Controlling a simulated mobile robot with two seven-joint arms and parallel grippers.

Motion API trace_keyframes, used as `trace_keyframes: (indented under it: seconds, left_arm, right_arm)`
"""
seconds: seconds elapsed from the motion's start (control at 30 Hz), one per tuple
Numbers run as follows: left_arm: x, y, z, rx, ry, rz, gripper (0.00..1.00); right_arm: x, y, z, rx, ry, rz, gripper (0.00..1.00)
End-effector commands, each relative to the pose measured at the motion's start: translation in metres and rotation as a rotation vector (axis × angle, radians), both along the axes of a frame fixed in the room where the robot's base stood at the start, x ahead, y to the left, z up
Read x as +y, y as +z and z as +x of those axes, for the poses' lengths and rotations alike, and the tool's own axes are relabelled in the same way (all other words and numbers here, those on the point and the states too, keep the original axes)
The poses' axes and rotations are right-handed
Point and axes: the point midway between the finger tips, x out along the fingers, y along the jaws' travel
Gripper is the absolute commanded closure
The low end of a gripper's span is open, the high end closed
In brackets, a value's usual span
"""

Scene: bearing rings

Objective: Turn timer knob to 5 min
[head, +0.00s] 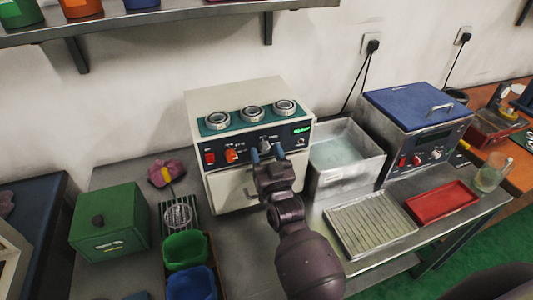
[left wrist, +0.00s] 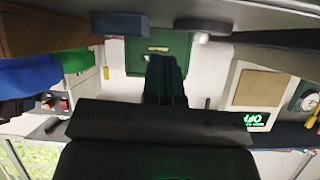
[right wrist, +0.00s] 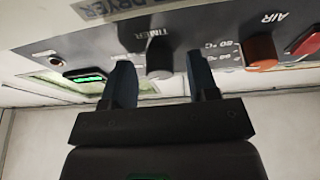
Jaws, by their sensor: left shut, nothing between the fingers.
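The dryer (head: 235,188) is a cream box with a dark sloping front panel, on the bench in the head view. Its grey timer knob (right wrist: 159,57), under the label TIMER, shows in the right wrist view; it also shows small in the head view (head: 265,144). My right gripper (right wrist: 163,75) is open, with one blue-black finger on each side of the knob and a visible gap on both sides. The knob's exact setting cannot be read. My left gripper (left wrist: 166,60) is shut and empty in the left wrist view, outside the head view.
An orange knob (right wrist: 261,52) and a red switch (right wrist: 307,40) sit beside the timer knob. Bearing rings (head: 252,113) rest on the dryer top. A metal basin (head: 345,157) stands close on the right, a green box (head: 110,222) on the left.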

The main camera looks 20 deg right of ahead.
Motion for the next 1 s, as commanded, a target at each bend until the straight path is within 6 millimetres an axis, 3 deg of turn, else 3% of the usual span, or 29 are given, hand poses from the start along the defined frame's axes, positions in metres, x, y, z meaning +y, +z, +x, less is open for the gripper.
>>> trace_keyframes:
  seconds: [0.33, 0.8, 1.0]
  left_arm:
    - [0.0, -0.001, 0.001, -0.002, 0.0, 0.0, 1.0]
    - [-0.001, -0.007, 0.005, -0.009, -0.003, -0.001, 1.0]
    - [-0.001, -0.009, 0.004, -0.008, -0.003, 0.0, 1.0]
  right_arm:
    - [-0.001, -0.005, -0.011, 0.001, -0.001, -0.001, 0.46]
    - [0.001, -0.03, -0.081, 0.003, 0.0, -0.001, 0.46]
    - [0.001, -0.035, -0.098, 0.001, 0.0, 0.0, 0.46]
